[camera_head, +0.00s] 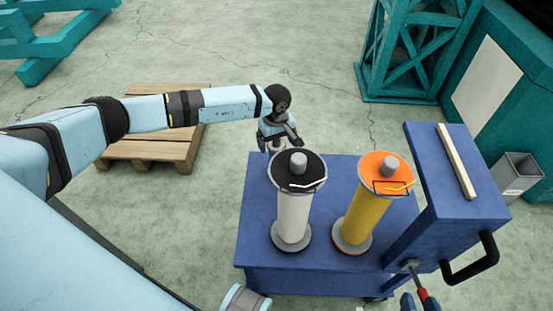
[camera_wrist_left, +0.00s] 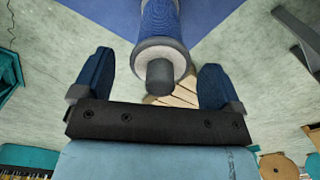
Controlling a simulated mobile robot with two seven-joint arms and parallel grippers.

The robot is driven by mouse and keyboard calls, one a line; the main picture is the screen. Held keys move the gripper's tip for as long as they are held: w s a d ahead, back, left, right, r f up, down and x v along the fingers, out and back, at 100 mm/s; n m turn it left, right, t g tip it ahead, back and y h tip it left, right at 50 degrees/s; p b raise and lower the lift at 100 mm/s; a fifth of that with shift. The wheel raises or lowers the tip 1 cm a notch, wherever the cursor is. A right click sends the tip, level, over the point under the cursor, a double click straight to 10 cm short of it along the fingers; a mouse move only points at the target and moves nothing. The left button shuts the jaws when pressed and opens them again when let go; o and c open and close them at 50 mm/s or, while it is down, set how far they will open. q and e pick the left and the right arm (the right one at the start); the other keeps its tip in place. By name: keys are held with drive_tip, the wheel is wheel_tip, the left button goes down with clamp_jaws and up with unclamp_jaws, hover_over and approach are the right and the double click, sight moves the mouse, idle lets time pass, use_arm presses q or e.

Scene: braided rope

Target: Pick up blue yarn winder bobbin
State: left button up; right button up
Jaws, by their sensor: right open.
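The blue yarn bobbin (camera_wrist_left: 160,22) shows in the left wrist view, with a pale grey end flange and a dark round knob. In the head view I cannot make it out. My left gripper (camera_head: 274,146) is at the far left edge of the blue cart, behind the black-topped bobbin. In the left wrist view its two blue fingers (camera_wrist_left: 156,80) are apart, with the knob between them and a gap on each side. My right gripper (camera_head: 419,303) shows only as two blue fingertips at the bottom edge of the head view, apart, around a red-handled tool (camera_head: 425,296).
A white bobbin with a black top (camera_head: 294,218) and a yellow one with an orange top (camera_head: 366,210) stand upright on the blue cart (camera_head: 258,210). The cart has a raised box (camera_head: 435,165) and a black handle (camera_head: 478,262). A wooden pallet (camera_head: 150,147) lies behind my left arm.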

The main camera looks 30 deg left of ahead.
use_arm(q)
drive_tip(key=c, duration=1.4)
wheel_tip(320, 180, up, 19)
drive_tip(key=p, duration=0.3)
drive_tip(key=s+d+r+m, duration=0.25)
drive_tip(key=d+m, duration=0.35)
drive_tip(key=m, duration=0.4)
drive_tip(key=s+r+p, duration=0.5)
drive_tip(key=r+p, duration=0.5)
drive_tip(key=p, duration=0.2)
drive_tip(key=s+r+p, duration=0.5)
drive_tip(key=r+p, duration=0.6)
drive_tip(key=p, duration=0.2)
drive_tip(key=shift+s, duration=0.4)
use_arm(e)
wheel_tip(320, 180, up, 17)
drive_tip(key=s+d+g+h, duration=0.1)
drive_tip(key=d, duration=0.1)
drive_tip(key=shift+s+d+f, duration=0.15)
drive_tip(key=shift+s+d, duration=0.05)
drive_tip(key=shift+s, duration=0.15)
